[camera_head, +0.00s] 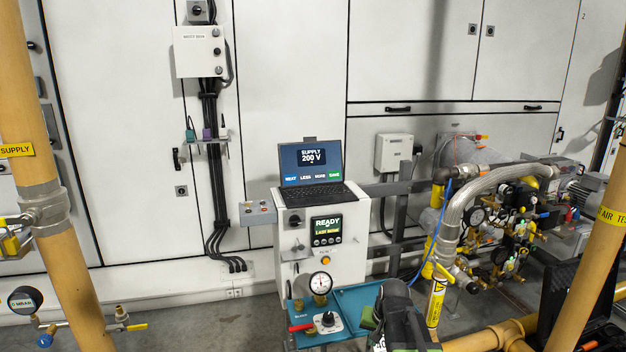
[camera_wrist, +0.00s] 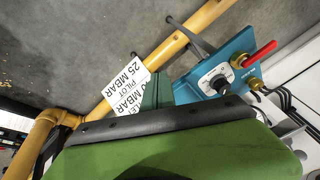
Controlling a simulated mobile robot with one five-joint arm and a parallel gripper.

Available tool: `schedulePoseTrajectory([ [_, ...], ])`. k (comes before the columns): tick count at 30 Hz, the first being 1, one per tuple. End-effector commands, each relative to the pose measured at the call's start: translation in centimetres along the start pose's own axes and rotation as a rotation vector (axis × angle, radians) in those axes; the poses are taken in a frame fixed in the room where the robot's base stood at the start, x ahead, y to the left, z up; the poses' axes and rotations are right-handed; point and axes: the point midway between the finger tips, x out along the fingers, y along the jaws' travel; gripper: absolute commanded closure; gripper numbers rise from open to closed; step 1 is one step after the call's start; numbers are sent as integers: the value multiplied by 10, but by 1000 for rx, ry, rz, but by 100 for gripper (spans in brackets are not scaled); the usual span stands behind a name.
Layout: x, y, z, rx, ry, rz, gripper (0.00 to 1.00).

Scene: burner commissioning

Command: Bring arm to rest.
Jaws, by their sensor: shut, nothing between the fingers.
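My gripper (camera_head: 370,317) shows at the bottom centre of the head view, in front of the right part of a teal panel (camera_head: 350,300). Its green fingers are together with nothing between them. The teal panel (camera_wrist: 240,52), with a dial and a red lever, is to the right of the fingers there. The fingers appear close to the labels in the picture; I cannot tell whether they touch. Most of my arm is out of view.
Behind the panel stands a white control box (camera_head: 290,240) with a laptop (camera_head: 311,170) on it. A burner pipe train with gauges (camera_head: 490,220) is on the right. Yellow pipes (camera_head: 55,190) rise at both sides. A yellow pipe (camera_wrist: 150,65) crosses the wrist view. Grey floor (camera_head: 190,315) is open at left.

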Motion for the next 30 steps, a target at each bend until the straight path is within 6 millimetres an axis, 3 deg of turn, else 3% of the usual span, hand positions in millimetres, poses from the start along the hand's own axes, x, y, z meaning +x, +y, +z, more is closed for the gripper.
schedulePoseTrajectory([
  [1, -4, -7, 29, -48, -34, 15, 100],
  [3, -9, -8, 60, -106, -88, 41, 100],
  [9, -27, 24, 129, -241, -278, 125, 100],
  [12, -66, 16, 115, -251, -277, 120, 100],
  [20, -148, 3, 93, -249, -274, 119, 100],
  [27, -255, -15, 64, -249, -273, 118, 100],
  [30, -287, -20, 56, -250, -273, 118, 100],
])
